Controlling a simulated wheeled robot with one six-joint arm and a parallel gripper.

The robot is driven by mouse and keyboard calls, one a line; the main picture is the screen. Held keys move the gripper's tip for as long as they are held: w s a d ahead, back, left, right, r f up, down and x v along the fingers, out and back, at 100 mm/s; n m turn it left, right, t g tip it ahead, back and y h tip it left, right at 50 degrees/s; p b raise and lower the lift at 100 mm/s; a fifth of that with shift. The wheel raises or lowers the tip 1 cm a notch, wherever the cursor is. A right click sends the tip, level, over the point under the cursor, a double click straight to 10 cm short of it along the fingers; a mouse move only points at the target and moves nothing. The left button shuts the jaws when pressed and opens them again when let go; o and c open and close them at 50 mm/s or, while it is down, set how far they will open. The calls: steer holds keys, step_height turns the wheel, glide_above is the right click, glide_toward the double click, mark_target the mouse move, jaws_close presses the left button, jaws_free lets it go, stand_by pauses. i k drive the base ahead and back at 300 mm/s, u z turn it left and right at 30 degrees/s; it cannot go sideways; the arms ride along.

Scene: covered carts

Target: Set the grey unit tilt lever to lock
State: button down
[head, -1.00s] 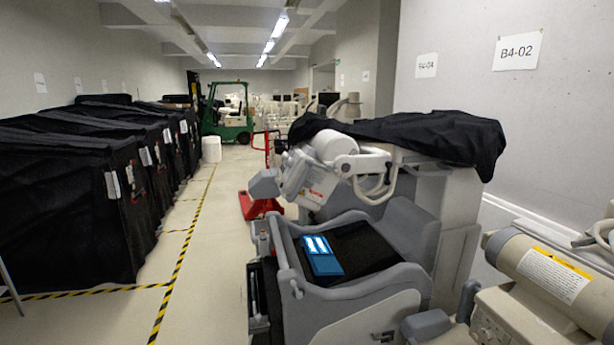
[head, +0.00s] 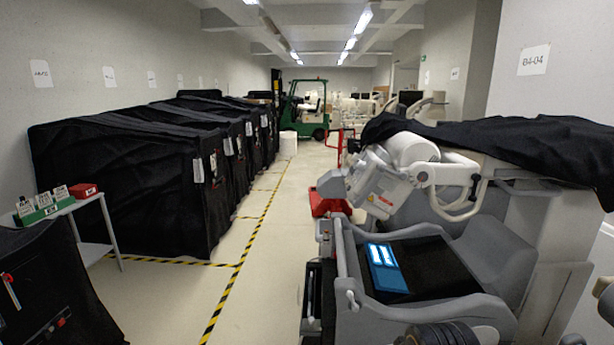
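A grey unit (head: 518,240) with a white jointed arm head (head: 385,180) stands at the right in the head view. A black cloth is draped over its top. A blue panel with lit white fields (head: 387,268) lies on its black tray surface. Small levers and knobs show along its left side, but I cannot tell which one is the tilt lever or how it is set. My gripper is not in view.
Black-covered carts (head: 130,185) line the left wall. A small side table (head: 78,208) with a green box and a red box stands at the left. A clear aisle (head: 262,255) with yellow-black tape runs toward a green forklift (head: 310,115). A red pallet truck (head: 327,203) stands beyond the unit.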

mark_target(402, 175)
steer(key=u, duration=0.6)
steer(key=i, duration=1.15)
steer(key=z, duration=0.05)
